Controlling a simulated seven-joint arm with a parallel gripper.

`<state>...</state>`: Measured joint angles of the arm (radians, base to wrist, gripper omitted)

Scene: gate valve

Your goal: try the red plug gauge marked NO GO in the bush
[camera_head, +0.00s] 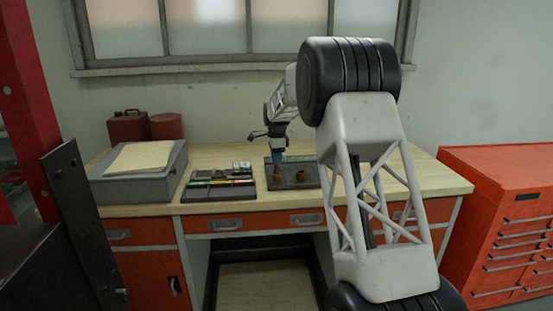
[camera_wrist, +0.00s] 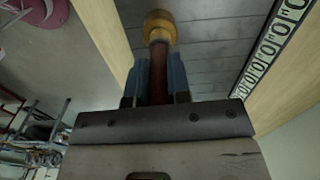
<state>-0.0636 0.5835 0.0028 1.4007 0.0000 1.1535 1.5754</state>
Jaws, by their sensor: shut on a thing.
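My gripper (camera_head: 278,157) is over the dark plate on the bench, pointing down. In the wrist view its two blue fingers (camera_wrist: 158,68) are shut on the dark red handle of the plug gauge (camera_wrist: 159,80). A brass-coloured bush (camera_wrist: 160,27) shows at the far end of the gauge, in line with it. I cannot tell whether the gauge's tip is inside the bush or only in front of it. In the head view a brass-coloured piece (camera_head: 277,174) is just below my gripper. The NO GO marking cannot be read.
A second brass-coloured piece (camera_head: 301,177) stands to the right on the dark plate (camera_head: 288,186). A tray of tools (camera_head: 218,187) lies left of the plate. A grey box (camera_head: 135,187) with papers is farther left. A red drawer cabinet (camera_head: 505,215) stands at the right.

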